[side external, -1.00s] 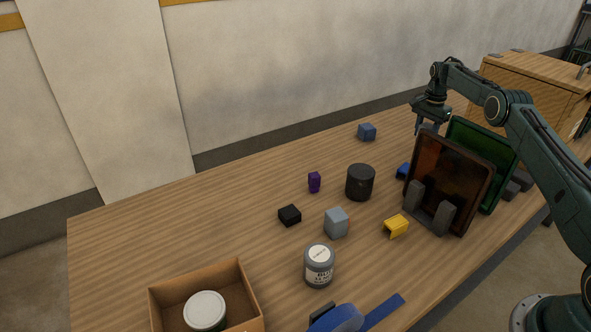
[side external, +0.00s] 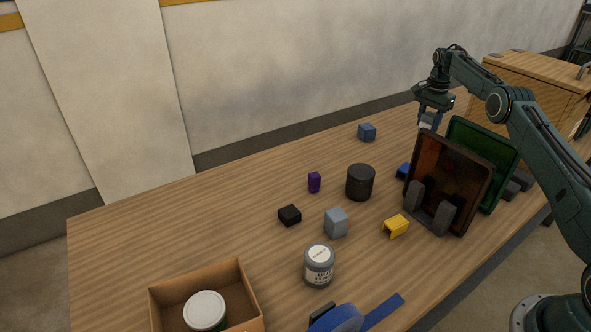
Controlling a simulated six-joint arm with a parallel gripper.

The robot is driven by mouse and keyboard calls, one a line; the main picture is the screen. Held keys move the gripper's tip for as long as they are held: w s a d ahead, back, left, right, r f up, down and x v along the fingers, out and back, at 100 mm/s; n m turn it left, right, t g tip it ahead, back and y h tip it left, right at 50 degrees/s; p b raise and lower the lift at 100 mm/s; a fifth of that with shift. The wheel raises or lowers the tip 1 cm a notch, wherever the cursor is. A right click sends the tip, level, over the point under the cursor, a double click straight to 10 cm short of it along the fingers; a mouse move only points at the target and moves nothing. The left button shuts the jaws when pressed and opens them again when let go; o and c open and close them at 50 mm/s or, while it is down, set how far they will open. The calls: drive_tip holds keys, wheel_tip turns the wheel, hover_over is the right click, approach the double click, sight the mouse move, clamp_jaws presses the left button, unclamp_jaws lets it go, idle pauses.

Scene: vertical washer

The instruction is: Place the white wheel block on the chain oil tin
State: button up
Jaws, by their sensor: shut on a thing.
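My gripper (side external: 431,112) is at the back right, above the table behind the brown panel. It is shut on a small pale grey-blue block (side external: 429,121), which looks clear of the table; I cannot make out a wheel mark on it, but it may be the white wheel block. A grey tin with a white label and pale lid (side external: 319,265) stands upright at the front middle, far from my gripper. Its lettering is too small to read, so I cannot tell if it is the chain oil tin. Its top is bare.
Brown (side external: 449,182) and green (side external: 484,157) panels stand upright at right. A black cylinder (side external: 360,183), grey cube (side external: 336,223), yellow piece (side external: 396,226), purple block (side external: 314,182), black block (side external: 290,215) and blue block (side external: 367,132) lie around. A cardboard box (side external: 167,299) holds a white-lidded can (side external: 205,311).

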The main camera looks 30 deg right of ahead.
drive_tip(key=w+a+r, duration=0.2)
drive_tip(key=a+r, duration=0.8)
drive_tip(key=a, duration=0.5)
wheel_tip(320, 180, up, 9)
hover_over(362, 171)
drive_tip(key=shift+m, duration=0.4)
wheel_tip(362, 171, down, 20)
drive_tip(key=shift+w+f, duration=0.1)
drive_tip(key=shift+f, duration=0.1)
drive_tip(key=shift+f, duration=0.15)
drive_tip(key=o, duration=1)
wheel_tip(362, 171, up, 12)
drive_tip(key=shift+r, duration=0.2)
